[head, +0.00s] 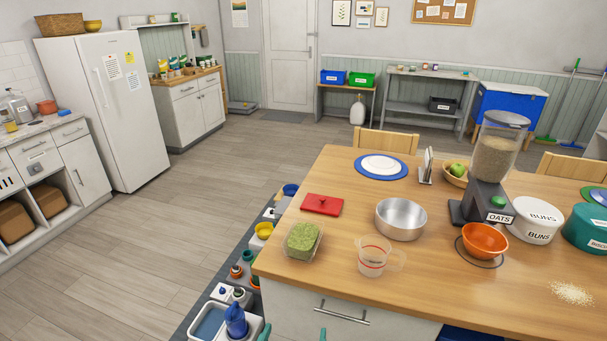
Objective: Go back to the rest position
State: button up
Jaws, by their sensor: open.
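Two teal tips of my gripper (294,334) show at the bottom edge, apart from each other, with nothing seen between them. The rest of my gripper and arm is out of the picture. The tips are in front of the wooden table (450,285), near its front drawer handle (342,313).
On the table stand an oats dispenser (488,180), orange bowl (485,241), metal pan (400,219), clear measuring cup (373,257), green-filled container (302,239) and red lid (322,205). Spilled grains (572,292) lie at right. Low items line the table's left side. Floor (190,215) further left is clear.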

jog(key=s+f+n+y, duration=0.1)
jog(key=s+f, duration=0.3)
jog(key=s, duration=0.4)
jog(key=s+f+n+y, duration=0.15)
jog(key=s+f, duration=0.25)
jog(key=s, duration=0.4)
jog(key=s+d+r+m+t, duration=0.1)
jog(key=s+r, duration=0.1)
jog(key=s, duration=0.6)
jog(key=s+d+r, duration=0.1)
jog(key=s+r, duration=0.1)
jog(key=s, duration=0.6)
jog(key=shift+d+r+m+t, duration=0.15)
jog(key=shift+d+m+t, duration=0.05)
jog(key=shift+m+t, duration=0.2)
